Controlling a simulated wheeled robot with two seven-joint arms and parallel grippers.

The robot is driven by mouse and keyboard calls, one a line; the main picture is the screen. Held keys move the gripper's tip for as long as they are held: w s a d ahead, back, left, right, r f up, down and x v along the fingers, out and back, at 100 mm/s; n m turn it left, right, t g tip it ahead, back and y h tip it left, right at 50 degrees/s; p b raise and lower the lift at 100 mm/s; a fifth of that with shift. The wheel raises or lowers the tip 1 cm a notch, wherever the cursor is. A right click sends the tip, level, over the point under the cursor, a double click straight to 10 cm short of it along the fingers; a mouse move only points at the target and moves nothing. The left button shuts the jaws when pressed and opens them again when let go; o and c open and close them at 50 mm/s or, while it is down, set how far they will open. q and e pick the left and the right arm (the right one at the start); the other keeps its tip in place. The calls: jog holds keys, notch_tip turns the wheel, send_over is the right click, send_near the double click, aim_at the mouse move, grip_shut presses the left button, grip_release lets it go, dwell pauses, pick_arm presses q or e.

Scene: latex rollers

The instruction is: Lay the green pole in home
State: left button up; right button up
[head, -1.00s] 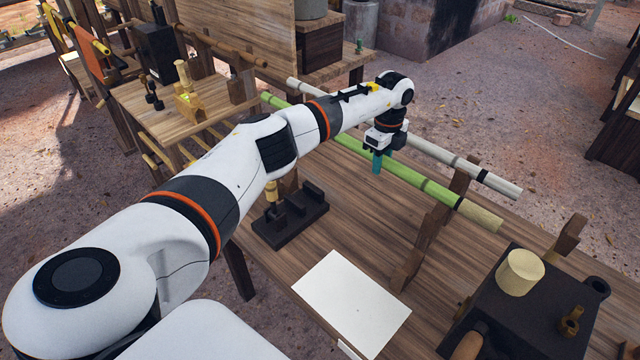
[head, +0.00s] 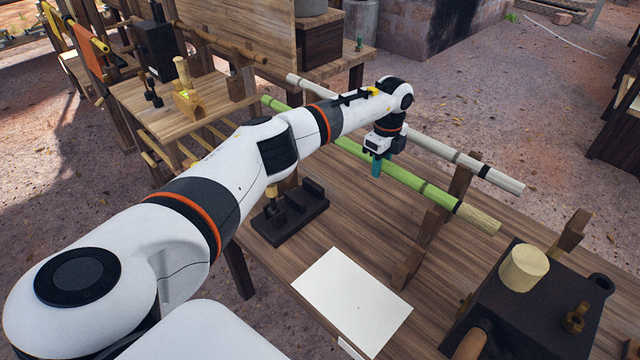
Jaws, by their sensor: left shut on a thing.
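The green pole (head: 409,180) runs slantwise over the wooden table, from the middle left down to a pale tip at the right. Its middle left part is hidden behind my left arm. My left gripper (head: 376,168), with teal fingers, is shut on the green pole, left of its dark band. A wooden upright (head: 432,235) stands under the pole's right part; I cannot tell whether the pole touches it. Nothing in view is clearly marked as home. My right gripper is not in view.
A pale grey pole (head: 449,153) lies behind, roughly parallel, near the upright's top. A dark box (head: 500,310) with a pale cylinder (head: 523,268) stands at the lower right. A white sheet (head: 352,302) and a dark stand (head: 290,215) lie in front.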

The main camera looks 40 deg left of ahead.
pick_arm(q)
jog(key=shift+f+b, duration=0.75)
jog(key=shift+f, duration=0.55)
jog(key=o, duration=1.1)
notch_tip(320, 180, up, 12)
jog(key=shift+r+b, duration=0.1)
jog(key=shift+b, duration=0.95)
